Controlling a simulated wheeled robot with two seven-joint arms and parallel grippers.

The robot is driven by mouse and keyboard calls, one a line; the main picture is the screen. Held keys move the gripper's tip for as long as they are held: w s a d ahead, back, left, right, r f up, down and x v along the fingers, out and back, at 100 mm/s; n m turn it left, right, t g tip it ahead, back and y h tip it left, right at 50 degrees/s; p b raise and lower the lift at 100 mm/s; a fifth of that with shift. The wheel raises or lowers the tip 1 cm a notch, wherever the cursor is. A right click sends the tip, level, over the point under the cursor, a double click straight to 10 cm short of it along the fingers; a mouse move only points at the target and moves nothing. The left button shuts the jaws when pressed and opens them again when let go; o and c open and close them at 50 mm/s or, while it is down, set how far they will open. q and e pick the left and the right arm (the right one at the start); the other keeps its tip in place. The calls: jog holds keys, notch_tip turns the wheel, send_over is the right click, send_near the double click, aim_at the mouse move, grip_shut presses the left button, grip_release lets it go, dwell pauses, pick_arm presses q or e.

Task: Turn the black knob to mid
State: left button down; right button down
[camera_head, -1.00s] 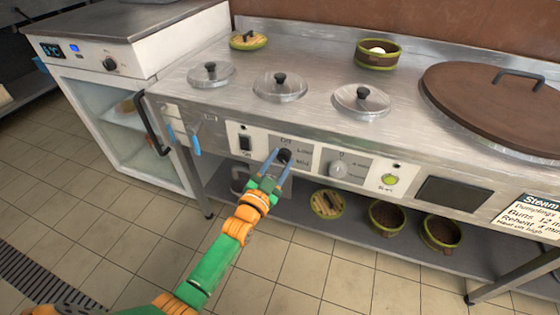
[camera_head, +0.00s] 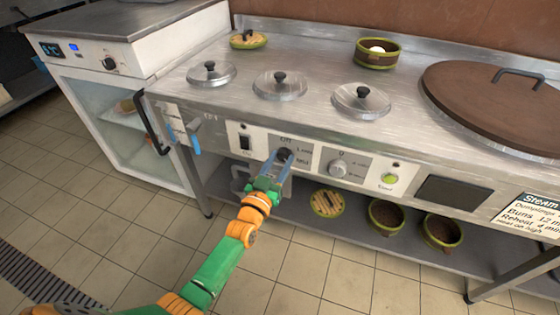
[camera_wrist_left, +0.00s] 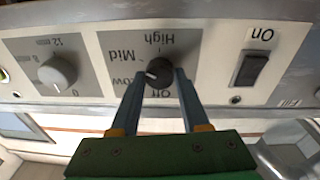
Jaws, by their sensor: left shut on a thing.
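The black knob (camera_head: 284,154) sits on the stove's front panel, on a grey plate marked Off, Low, Mid and High. In the left wrist view, which shows the panel upside down, the knob (camera_wrist_left: 160,68) has a small white mark on its lower left side, roughly toward Low; the exact setting is hard to tell. My left gripper (camera_head: 279,160) reaches the knob from the front. Its two blue-grey fingers are shut on the knob, one on each side, and partly cover it. The right gripper is not in view.
A black On switch (camera_head: 245,143) is left of the knob. A grey dial (camera_head: 338,168) and a green button (camera_head: 389,179) are to its right. Lidded pots (camera_head: 280,86) line the steel top above. Baskets (camera_head: 386,216) stand on the shelf below.

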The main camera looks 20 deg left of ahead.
pick_arm(q)
jog(key=shift+f, duration=0.15)
jog(key=shift+c, duration=2)
grip_release()
jog(key=shift+s, duration=0.1)
jog(key=s+p, duration=0.2)
jog(key=s, duration=0.5)
jog(key=shift+a+f, duration=0.2)
jog(key=shift+a, duration=0.1)
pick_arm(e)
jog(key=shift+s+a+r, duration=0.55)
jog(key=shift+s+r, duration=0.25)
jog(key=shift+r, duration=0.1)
